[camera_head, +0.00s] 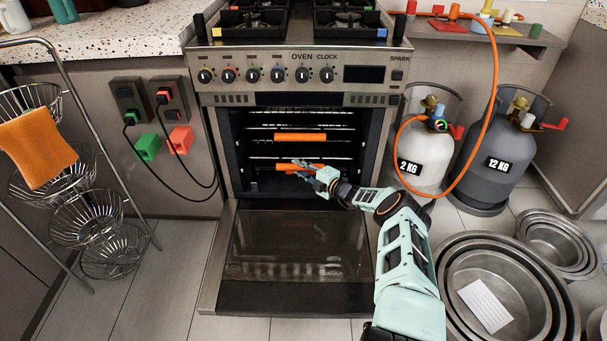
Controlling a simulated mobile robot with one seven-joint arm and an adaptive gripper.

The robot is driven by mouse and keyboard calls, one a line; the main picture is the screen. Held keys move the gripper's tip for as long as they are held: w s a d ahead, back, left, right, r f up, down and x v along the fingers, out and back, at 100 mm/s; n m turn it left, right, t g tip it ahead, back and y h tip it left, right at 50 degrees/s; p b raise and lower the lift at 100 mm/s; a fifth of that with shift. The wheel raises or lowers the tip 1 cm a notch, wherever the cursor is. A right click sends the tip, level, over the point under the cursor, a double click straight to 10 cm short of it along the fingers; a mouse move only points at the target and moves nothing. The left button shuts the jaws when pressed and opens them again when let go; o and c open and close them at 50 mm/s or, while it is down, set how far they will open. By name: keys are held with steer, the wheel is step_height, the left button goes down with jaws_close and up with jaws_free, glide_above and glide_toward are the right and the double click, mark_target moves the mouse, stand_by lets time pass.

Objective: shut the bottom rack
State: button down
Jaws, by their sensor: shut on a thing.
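The oven (303,74) stands open, its door (297,245) folded down flat in front. Inside are two wire racks with orange front handles. The upper rack's handle (300,137) sits above the lower one. The bottom rack's orange handle (301,168) is at the oven mouth, partly hidden by my gripper (305,169). My gripper is at this handle, shut on it, with my arm reaching in from the lower right over the open door. How far the bottom rack sticks out is hard to tell.
Two gas cylinders, white (424,160) and grey (494,165), stand right of the oven with an orange hose. Metal pans (455,290) are stacked at lower right. A wire basket stand (95,215) with an orange cloth (38,152) is at left. Cords hang beside the oven.

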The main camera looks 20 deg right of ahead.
steer(key=shift+w+d, duration=0.2)
steer(key=shift+w, duration=0.4)
steer(key=c, duration=2)
jaws_free()
steer(key=shift+c, duration=0.2)
steer(key=shift+s, duration=0.15)
steer(key=v, duration=1.2)
